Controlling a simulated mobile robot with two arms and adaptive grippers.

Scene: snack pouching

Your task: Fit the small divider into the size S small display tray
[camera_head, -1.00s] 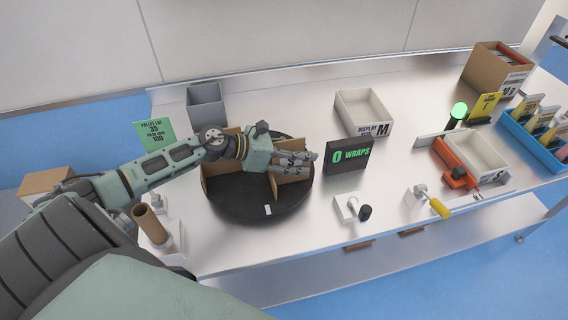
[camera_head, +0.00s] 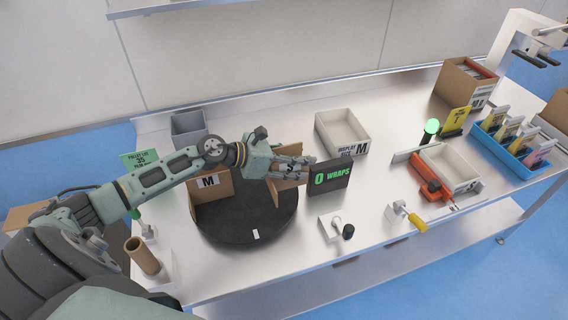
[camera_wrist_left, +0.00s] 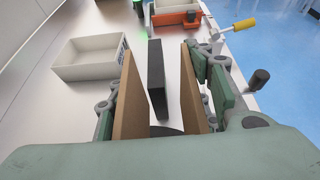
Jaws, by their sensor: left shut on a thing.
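My left gripper (camera_head: 296,168) is shut on the small divider (camera_head: 279,187), a brown cardboard piece marked S. It holds the divider over the right edge of the black turntable (camera_head: 246,218). In the left wrist view the divider (camera_wrist_left: 130,100) shows as two brown panels between the fingers. A white open tray (camera_head: 449,167) sits in a fixture with an orange clamp at the right; I cannot read a size on it. Another white tray (camera_head: 343,133), marked M, stands behind the gripper. My right gripper is not in view.
A black sign reading 0 WRAPS (camera_head: 331,178) stands close to the gripper's fingertips. A divider marked M (camera_head: 209,184) stands on the turntable. A yellow-handled lever (camera_head: 412,217) and a blue rack of pouches (camera_head: 512,146) are at the right. Bare table lies between sign and fixture.

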